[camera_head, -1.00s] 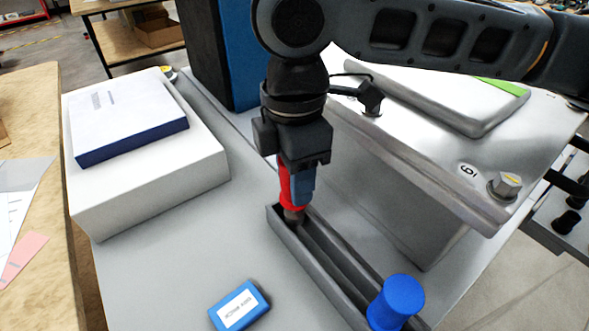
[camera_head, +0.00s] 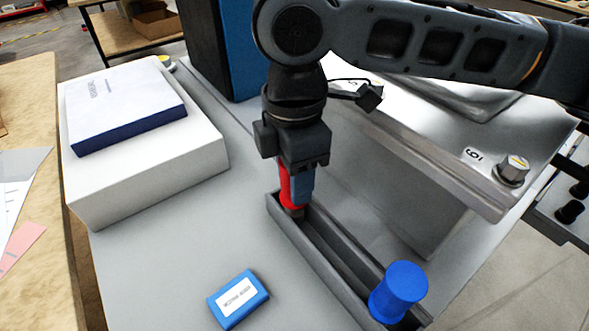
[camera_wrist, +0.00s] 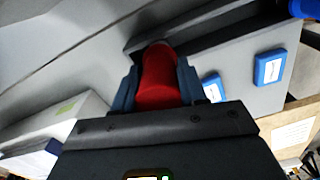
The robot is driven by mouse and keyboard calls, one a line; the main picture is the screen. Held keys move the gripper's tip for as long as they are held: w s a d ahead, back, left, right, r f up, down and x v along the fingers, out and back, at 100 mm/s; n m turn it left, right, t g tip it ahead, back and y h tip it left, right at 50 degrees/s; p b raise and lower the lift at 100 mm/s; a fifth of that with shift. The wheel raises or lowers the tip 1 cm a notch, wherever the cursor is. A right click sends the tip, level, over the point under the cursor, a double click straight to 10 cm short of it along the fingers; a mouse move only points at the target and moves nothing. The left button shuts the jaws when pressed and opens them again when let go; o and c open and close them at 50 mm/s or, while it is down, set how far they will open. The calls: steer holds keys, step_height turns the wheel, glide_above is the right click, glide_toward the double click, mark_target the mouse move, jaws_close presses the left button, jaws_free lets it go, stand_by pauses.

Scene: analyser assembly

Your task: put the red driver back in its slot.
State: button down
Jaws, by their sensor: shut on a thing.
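My gripper (camera_head: 296,192) is shut on the red driver (camera_head: 285,185) and points down. The driver stands about upright, with its lower end at the far end of the long grey slotted holder (camera_head: 290,232). The tip is hidden behind the holder's wall, so I cannot tell how deep it sits. In the wrist view the red handle (camera_wrist: 158,82) lies between the two blue-grey fingers (camera_wrist: 155,92), and the holder (camera_wrist: 205,38) runs behind it. A blue round-topped piece (camera_head: 400,285) stands at the holder's near end.
A small blue labelled box (camera_head: 238,299) lies on the grey bench left of the holder. A white case with a white-and-blue box (camera_head: 130,108) on it stands at the left. A metal plate with a knob (camera_head: 513,170) rises close on the right.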

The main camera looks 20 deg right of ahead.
steer(key=shift+f, duration=0.35)
